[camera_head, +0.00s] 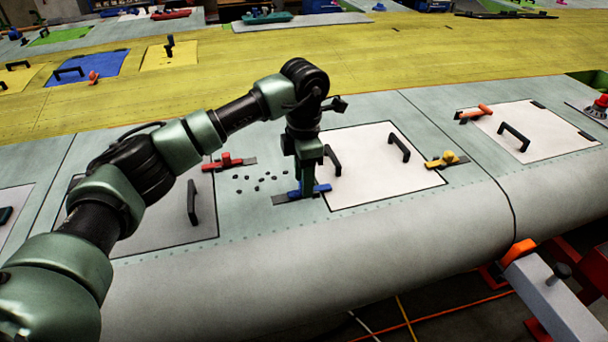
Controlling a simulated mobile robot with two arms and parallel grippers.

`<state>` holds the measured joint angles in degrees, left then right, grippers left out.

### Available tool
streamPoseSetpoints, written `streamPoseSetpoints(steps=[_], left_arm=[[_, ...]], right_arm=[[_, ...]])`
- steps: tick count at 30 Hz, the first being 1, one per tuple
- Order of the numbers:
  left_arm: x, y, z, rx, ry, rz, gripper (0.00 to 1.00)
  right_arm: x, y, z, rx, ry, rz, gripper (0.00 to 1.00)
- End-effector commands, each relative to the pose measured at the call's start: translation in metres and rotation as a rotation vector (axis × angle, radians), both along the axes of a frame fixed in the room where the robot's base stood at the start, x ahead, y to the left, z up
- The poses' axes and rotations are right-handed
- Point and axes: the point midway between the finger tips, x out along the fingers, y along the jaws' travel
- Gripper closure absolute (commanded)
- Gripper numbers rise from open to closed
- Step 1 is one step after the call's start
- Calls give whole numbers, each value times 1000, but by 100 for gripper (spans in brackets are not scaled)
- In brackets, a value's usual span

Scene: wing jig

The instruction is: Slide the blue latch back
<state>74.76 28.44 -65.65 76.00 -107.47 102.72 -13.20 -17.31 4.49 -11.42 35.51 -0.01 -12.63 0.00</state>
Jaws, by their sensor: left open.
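The blue latch (318,189) sits on a dark base strip at the lower left edge of a white panel (375,178) with two black handles. Its right end reaches over the panel's edge. My left gripper (307,190) points straight down at the latch, open, with its fingertips at the latch's middle. The fingers hide part of the latch, and I cannot tell whether they touch it. My right gripper is not in view.
A red latch (228,162) lies left of the panel and a yellow latch (446,160) on its right. Several small dark fasteners (260,178) lie on the skin near the red latch. An orange clamp (519,250) is at the lower right.

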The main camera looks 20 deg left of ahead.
Motion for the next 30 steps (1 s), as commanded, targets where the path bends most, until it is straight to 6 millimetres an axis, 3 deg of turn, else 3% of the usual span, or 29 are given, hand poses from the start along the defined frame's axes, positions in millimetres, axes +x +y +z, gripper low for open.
streamPoseSetpoints(steps=[9, 14, 30], left_arm=[[0, 0, -5, 0, -1, 0, 57], [0, 0, -4, 0, -1, 0, 99], [0, 0, -4, 0, -1, 0, 100]], right_arm=[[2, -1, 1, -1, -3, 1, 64], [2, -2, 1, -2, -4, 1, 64], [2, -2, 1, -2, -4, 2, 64]])
